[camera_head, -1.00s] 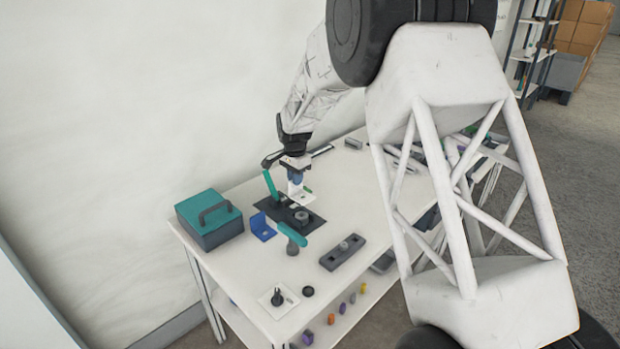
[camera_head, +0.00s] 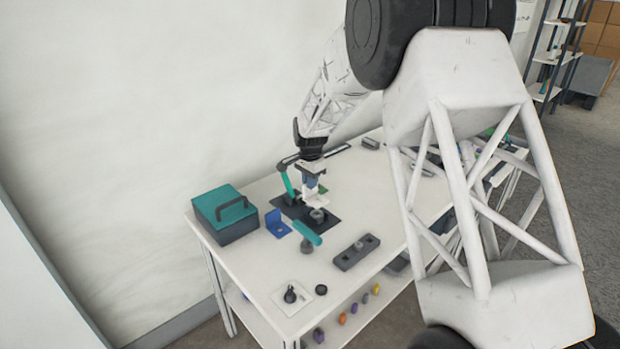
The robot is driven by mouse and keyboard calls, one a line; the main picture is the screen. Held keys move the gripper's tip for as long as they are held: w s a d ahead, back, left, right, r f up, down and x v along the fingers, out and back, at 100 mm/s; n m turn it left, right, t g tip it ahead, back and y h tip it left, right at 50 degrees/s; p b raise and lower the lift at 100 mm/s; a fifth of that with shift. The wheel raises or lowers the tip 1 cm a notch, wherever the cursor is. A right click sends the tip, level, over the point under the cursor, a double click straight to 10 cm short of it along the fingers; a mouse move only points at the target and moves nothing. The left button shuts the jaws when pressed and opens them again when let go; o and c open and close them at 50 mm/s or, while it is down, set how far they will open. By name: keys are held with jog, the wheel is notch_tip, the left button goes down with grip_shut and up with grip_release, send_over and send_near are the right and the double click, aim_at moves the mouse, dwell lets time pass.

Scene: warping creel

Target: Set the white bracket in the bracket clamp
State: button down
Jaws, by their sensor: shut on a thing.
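My gripper (camera_head: 311,178) points down over the far part of the table and is shut on the white bracket (camera_head: 314,200). The bracket's flat foot sticks out below the fingers. It is over the dark base plate of the bracket clamp (camera_head: 328,222). I cannot tell whether the bracket touches the clamp. A teal lever (camera_head: 288,182) stands up at the plate's left, next to my gripper. A grey round knob (camera_head: 317,215) sits on the plate just in front of the bracket.
A blue bracket (camera_head: 278,224) and a teal-handled tool (camera_head: 307,234) are close in front of the plate. A teal toolbox (camera_head: 225,214) stands at the left. A dark grey block (camera_head: 356,252) lies front right. The white table (camera_head: 262,260) has free room between them.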

aim_at(310, 195)
jog(key=shift+f, duration=1.35)
jog(key=shift+f, duration=0.95)
dwell(0.9)
jog(key=c, duration=1.1)
grip_release()
jog(key=shift+o, duration=0.3)
jog(key=shift+o, duration=0.8)
jog(key=shift+r, duration=3.45)
